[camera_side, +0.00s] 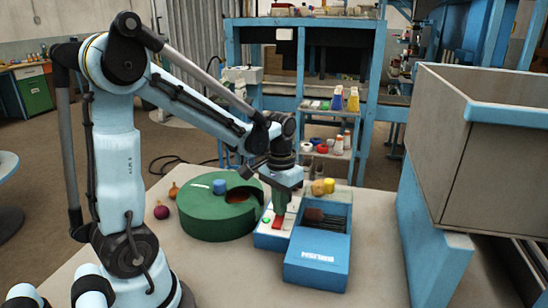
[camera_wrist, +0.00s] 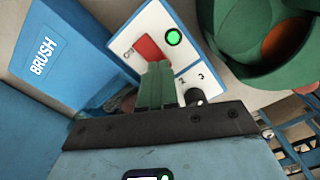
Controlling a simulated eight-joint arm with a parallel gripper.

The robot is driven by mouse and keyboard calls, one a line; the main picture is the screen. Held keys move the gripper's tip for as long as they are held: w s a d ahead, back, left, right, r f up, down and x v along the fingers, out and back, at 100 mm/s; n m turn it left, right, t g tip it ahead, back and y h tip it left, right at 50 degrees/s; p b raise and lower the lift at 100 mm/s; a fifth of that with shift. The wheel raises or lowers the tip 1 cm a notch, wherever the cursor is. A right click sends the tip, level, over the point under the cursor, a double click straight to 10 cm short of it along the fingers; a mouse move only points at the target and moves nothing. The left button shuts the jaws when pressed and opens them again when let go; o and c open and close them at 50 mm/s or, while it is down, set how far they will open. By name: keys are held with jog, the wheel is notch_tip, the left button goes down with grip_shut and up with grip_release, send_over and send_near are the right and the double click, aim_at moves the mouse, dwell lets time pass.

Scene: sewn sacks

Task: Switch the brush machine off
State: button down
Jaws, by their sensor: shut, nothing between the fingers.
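The blue brush machine (camera_side: 318,258) stands on the table with a white control panel (camera_wrist: 140,24) beside it. The panel carries a red rocker switch (camera_wrist: 147,47), a green lamp (camera_wrist: 173,37) that glows, and a black knob (camera_wrist: 196,96) near the numbers 2 and 3. The red switch (camera_side: 278,223) also shows in the side view, just below my fingertips. My gripper (camera_wrist: 158,72) has green fingers, shut and empty, pointing down over the panel. In the wrist view the fingertips overlap the switch's near edge. I cannot tell whether they touch it.
A round green container (camera_side: 215,212) with an orange-brown opening stands left of the panel. A blue item (camera_side: 219,186) sits on its rim. A purple onion (camera_side: 161,212) lies further left. A large grey bin (camera_side: 500,150) on a blue stand rises at the right.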

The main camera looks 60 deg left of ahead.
jog(key=shift+f, duration=0.45)
jog(key=shift+r, duration=3.55)
jog(key=s+d+m+t, duration=0.3)
jog(key=d+t, duration=0.4)
jog(key=d, duration=0.3)
jog(key=shift+s+r, duration=0.3)
jog(key=shift+r, duration=0.05)
